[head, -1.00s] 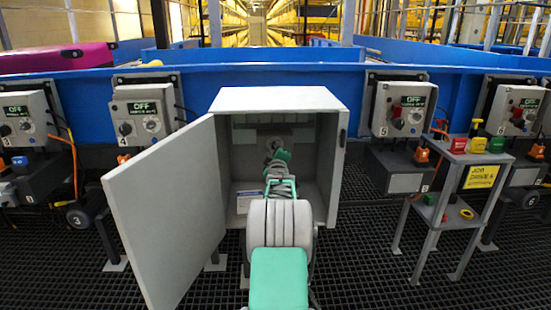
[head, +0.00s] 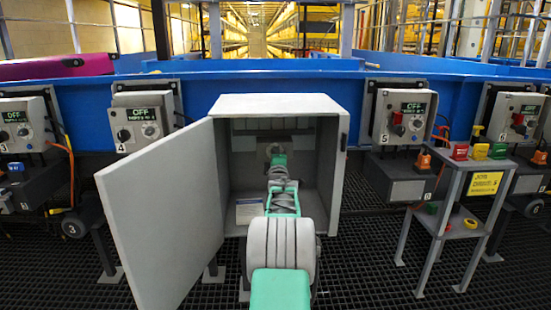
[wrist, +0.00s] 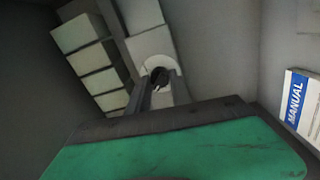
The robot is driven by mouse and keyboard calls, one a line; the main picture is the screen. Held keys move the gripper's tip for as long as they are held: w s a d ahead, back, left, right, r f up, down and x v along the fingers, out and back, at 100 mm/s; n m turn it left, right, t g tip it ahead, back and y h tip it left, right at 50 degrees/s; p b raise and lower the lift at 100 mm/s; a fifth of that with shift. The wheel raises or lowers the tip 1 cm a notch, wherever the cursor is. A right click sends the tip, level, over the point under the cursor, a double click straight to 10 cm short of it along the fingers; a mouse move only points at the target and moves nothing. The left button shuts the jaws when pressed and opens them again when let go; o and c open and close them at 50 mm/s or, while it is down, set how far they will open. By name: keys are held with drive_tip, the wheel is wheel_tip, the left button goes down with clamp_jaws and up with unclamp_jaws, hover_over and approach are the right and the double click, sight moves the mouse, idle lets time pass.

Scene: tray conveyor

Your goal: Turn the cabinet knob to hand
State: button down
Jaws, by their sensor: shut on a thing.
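The open grey cabinet (head: 280,103) stands in the middle of the head view, its door (head: 155,215) swung out to the left. The dark round knob (wrist: 159,75) sits on a pale round plate on the back wall in the wrist view. My gripper (head: 277,160) reaches inside the cabinet to the back wall. In the wrist view my gripper (wrist: 157,88) is shut on the knob, with its fingers at the knob and its green body filling the bottom. In the head view the knob is mostly hidden by my gripper and arm.
A manual (wrist: 300,100) lies to the right in the wrist view, against a cabinet wall. Pale blocks (wrist: 92,60) line the back wall. The cabinet's side walls are close around my arm. A small stand (head: 462,165) with coloured blocks is at right.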

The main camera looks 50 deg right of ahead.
drive_tip(key=c, duration=1.2)
unclamp_jaws()
drive_tip(key=shift+o, duration=0.2)
drive_tip(key=p+v, duration=0.1)
drive_tip(key=v, duration=0.7)
drive_tip(key=shift+p, duration=0.3)
